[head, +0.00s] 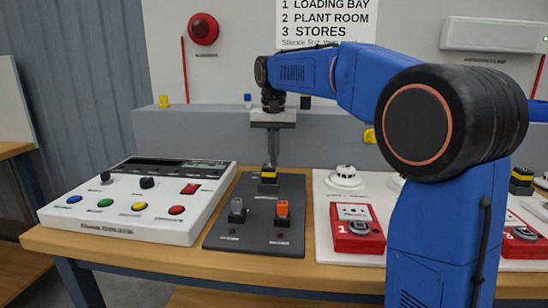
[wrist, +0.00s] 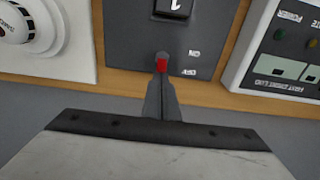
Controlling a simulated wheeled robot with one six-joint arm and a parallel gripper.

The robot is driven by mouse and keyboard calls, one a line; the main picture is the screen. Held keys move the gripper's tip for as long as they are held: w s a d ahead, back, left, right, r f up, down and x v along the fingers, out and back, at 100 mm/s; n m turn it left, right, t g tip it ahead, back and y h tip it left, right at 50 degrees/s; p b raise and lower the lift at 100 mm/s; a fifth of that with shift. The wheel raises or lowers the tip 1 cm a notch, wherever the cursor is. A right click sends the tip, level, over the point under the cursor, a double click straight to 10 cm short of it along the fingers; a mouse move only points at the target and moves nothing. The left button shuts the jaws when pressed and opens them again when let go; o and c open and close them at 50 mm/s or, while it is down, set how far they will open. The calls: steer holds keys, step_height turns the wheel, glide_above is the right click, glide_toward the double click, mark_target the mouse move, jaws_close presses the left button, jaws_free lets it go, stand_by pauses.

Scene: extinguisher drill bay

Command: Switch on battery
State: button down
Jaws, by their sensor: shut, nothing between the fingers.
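A dark switch panel (head: 230,236) lies on the bench. It carries a grey switch (head: 237,210) at front left, an orange switch (head: 283,211) at front right and a black-and-yellow part (head: 268,176) at the back. Their labels are too small to read, so I cannot tell which is the battery switch. My gripper (head: 272,162) is shut and empty, pointing down over the back part. In the wrist view, a red-tipped part (wrist: 161,63) is at the fingertips beside ON and OFF marks; contact is unclear. A black rocker (wrist: 173,7) is cut by the top edge.
A white control panel (head: 135,224) with coloured buttons stands left of the switch panel. At right, a white board (head: 330,246) carries a detector (head: 345,175) and a red call point (head: 357,226). A grey ledge (head: 205,121) runs behind the bench. My arm hides part of the right side.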

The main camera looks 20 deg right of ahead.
steer(key=shift+s, duration=0.2)
steer(key=t, duration=0.1)
steer(key=s+t+h, duration=0.1)
steer(key=s+a+t, duration=0.1)
steer(key=t, duration=0.1)
steer(key=shift+r+h, duration=0.25)
steer(key=shift+h, duration=0.05)
steer(key=shift+w+d, duration=0.1)
steer(key=shift+w, duration=0.05)
steer(key=shift+r, duration=0.1)
steer(key=shift+s+a+r, duration=0.15)
steer(key=shift+s, duration=0.2)
steer(key=shift+s+a+r, duration=0.15)
steer(key=shift+s, duration=0.2)
